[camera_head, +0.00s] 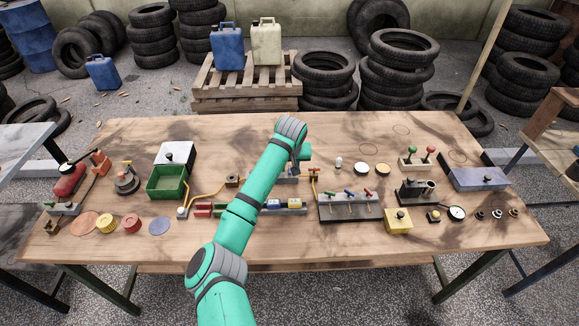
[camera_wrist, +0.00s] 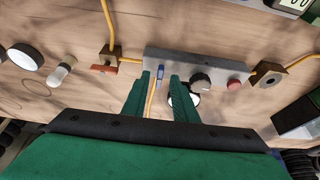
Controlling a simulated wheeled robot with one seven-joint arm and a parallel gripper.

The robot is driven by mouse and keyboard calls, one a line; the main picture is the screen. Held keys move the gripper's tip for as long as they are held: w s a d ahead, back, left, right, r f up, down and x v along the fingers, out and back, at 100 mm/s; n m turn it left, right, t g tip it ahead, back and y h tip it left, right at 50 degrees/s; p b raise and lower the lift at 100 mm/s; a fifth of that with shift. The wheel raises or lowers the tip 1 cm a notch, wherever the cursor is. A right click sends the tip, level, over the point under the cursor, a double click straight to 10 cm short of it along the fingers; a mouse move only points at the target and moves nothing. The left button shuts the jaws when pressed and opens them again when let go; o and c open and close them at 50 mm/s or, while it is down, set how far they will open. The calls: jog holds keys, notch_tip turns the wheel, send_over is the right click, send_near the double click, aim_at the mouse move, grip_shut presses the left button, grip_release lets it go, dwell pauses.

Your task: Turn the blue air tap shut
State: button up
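The blue air tap (camera_wrist: 160,72) is a small blue handle on the front of a grey panel (camera_wrist: 205,66) in the wrist view. The handle runs roughly up and down in that picture. My gripper (camera_wrist: 159,76) is open, with one green finger on each side of the tap. A gap shows between the fingers, and I cannot tell whether either touches the handle. In the head view my arm hides the tap and most of the grey panel (camera_head: 291,179).
The panel also bears a black knob (camera_wrist: 201,81) and a red button (camera_wrist: 235,85). A red tap (camera_wrist: 104,68) and a brass block (camera_wrist: 268,75) with yellow hoses flank it. A board with small coloured levers (camera_head: 350,212) stands nearby on the crowded wooden table (camera_head: 250,255).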

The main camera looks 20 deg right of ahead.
jog(key=shift+w, duration=0.1)
grip_shut()
jog(key=shift+d, duration=0.15)
jog(key=shift+a+m+h, duration=0.25)
jog(key=shift+m+h, duration=0.15)
jog(key=shift+m, duration=0.6)
jog(key=m, duration=0.2)
jog(key=m+g+h, duration=0.1)
jog(key=m, duration=0.2)
jog(key=shift+a+g+h, duration=0.1)
jog(key=shift+g+h, duration=0.2)
jog(key=m+g, duration=0.1)
jog(key=m, duration=0.2)
jog(key=m+g, duration=0.1)
jog(key=m, duration=0.2)
jog(key=shift+w+m+h, duration=0.2)
jog(key=shift+m+h, duration=0.1)
jog(key=shift+h, duration=0.1)
jog(key=m+g, duration=0.1)
jog(key=m, duration=0.3)
jog(key=shift+w+g, duration=0.2)
jog(key=shift+g, duration=0.2)
jog(key=shift+a+m, duration=0.1)
jog(key=shift+m, duration=0.2)
